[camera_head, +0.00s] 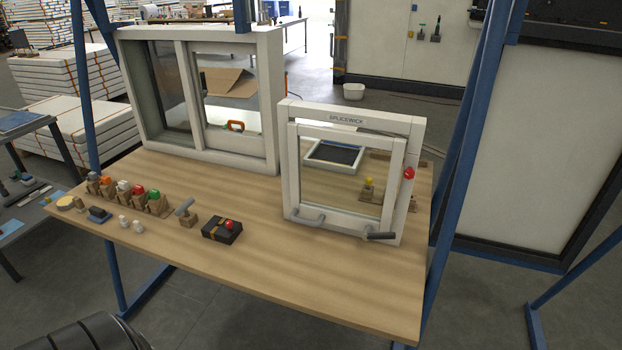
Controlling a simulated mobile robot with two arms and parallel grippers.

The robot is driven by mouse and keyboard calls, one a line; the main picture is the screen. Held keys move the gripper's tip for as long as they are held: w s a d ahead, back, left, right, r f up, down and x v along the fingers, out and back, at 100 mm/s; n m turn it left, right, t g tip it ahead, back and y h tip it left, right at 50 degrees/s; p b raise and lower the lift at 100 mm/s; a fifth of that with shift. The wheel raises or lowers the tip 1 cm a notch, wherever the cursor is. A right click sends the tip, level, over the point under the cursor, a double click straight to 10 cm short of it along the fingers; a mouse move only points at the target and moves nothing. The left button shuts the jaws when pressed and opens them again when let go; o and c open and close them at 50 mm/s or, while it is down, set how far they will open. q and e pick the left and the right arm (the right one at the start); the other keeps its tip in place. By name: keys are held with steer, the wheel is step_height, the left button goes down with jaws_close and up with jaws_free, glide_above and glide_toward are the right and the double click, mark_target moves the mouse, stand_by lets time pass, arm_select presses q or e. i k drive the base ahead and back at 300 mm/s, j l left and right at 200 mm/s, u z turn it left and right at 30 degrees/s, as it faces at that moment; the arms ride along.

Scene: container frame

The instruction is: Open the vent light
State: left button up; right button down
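The vent light is a small white window standing upright at the right of the wooden table. Its outer frame (287,170) carries the label SPLICEWICK on the top rail. An inner sash (398,160) sits in it, and a strip of gap shows between the sash top and the outer top rail. I cannot tell whether the sash is latched. A grey lever handle (379,235) is at the bottom right, and a smaller grey fitting (309,215) is at the bottom left. Neither gripper is in view.
A larger white sliding window (270,100) stands at the back left of the table (290,275). Coloured knobs on wooden blocks (124,188) line the left side. A black box with a red knob (222,230) lies mid-table. Blue posts (468,130) flank the table. The front right tabletop is clear.

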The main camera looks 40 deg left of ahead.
mark_target(294, 130)
steer(key=u, duration=1)
steer(key=k+j+z, duration=0.1)
steer(key=z, duration=0.35)
steer(key=k+z, duration=0.4)
steer(key=i, duration=0.05)
